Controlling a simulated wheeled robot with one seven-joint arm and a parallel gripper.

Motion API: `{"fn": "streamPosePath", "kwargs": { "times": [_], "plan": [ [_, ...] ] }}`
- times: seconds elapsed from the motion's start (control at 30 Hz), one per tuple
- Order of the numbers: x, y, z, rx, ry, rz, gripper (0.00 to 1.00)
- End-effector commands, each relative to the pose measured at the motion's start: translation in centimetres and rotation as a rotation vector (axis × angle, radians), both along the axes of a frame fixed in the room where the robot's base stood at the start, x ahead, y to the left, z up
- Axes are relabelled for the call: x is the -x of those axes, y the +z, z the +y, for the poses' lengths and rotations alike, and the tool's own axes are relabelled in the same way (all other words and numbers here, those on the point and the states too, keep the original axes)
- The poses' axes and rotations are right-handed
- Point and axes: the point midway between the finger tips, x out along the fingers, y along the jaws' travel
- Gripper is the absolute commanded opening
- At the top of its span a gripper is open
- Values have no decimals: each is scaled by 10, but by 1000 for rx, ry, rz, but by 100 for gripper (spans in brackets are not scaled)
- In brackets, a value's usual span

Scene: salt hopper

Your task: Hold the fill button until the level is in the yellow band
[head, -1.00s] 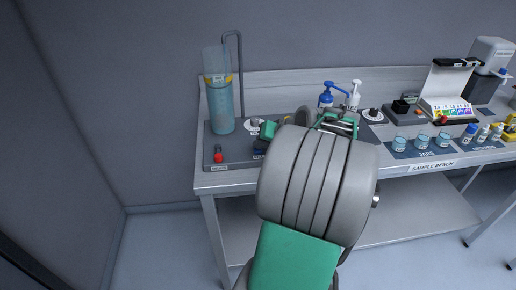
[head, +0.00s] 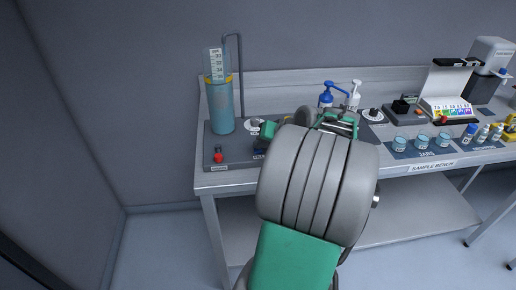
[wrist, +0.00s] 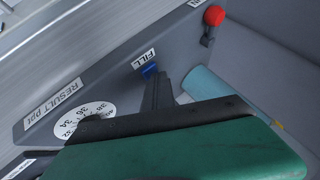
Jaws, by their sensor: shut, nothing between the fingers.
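The clear cylinder (head: 219,108) stands at the left end of the bench, with blue-green liquid in it and a white scale in its upper part. The yellow band (head: 217,79) runs around it; the liquid top looks near the band, but its exact level is hard to read. The blue fill button (wrist: 149,70) sits by its FILL label in the wrist view. My gripper (wrist: 154,82) is shut, with its dark fingertips at the button; I cannot tell whether the button is pressed in. In the head view my arm hides most of the gripper.
A red knob (wrist: 214,16) is on the panel's edge, and a numbered dial (wrist: 84,120) lies beside the RESULT label. Pump bottles (head: 326,95) stand behind my arm.

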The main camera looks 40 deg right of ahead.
Motion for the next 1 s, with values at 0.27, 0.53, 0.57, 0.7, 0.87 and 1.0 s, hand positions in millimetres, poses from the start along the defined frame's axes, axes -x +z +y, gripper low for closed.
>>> {"fn": "streamPosePath", "kwargs": {
  "times": [0.27, 0.53, 0.57, 0.7, 0.87, 1.0],
  "plan": [
    [0, -1, 0, -1, 0, 1, 0],
    [0, 5, 0, -1, 0, 1, 0],
    [0, 7, 0, -1, 0, 1, 0],
    [0, 17, 0, -1, -1, 0, 0],
    [0, 19, 0, -1, -1, 0, 0],
    [0, 19, 0, 0, 0, 0, 0]
  ]
}}
